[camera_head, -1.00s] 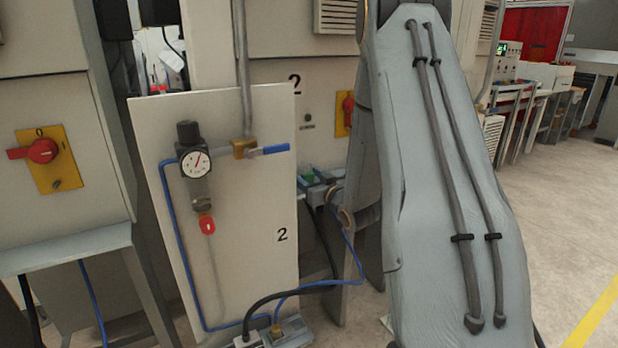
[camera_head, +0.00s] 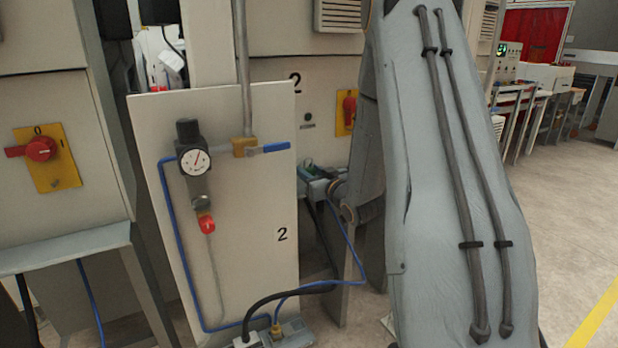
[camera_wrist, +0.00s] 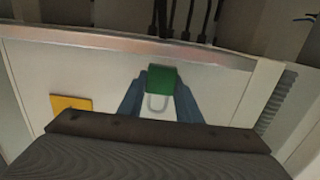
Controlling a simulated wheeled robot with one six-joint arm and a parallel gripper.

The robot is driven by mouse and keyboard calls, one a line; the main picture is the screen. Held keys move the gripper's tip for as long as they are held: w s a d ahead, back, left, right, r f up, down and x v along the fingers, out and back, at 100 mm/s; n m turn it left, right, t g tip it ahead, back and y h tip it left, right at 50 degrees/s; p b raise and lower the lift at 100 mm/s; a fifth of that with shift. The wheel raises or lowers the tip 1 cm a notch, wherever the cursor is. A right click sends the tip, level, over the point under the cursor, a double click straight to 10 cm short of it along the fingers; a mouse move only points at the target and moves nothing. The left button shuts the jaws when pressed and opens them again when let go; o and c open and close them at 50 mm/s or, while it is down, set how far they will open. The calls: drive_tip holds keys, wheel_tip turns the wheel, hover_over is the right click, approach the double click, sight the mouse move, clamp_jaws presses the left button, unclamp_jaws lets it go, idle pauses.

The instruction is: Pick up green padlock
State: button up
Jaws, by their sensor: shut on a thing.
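In the head view, a small green patch (camera_head: 306,168) shows beside the grey wrist parts, left of my large arm link. It is too small there to make out the padlock or the fingers clearly.
Blue and black hoses run low in front. A cabinet with a red switch (camera_head: 40,150) is at far left. Floor at right is open.

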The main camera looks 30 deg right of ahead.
wheel_tip(320, 180, up, 6)
drive_tip(key=shift+f+b, duration=0.15)
drive_tip(key=shift+b, duration=0.35)
drive_tip(key=s+p, duration=0.7)
drive_tip(key=s, duration=1.2)
drive_tip(key=shift+s+d, duration=0.3)
drive_tip(key=shift+f, duration=0.2)
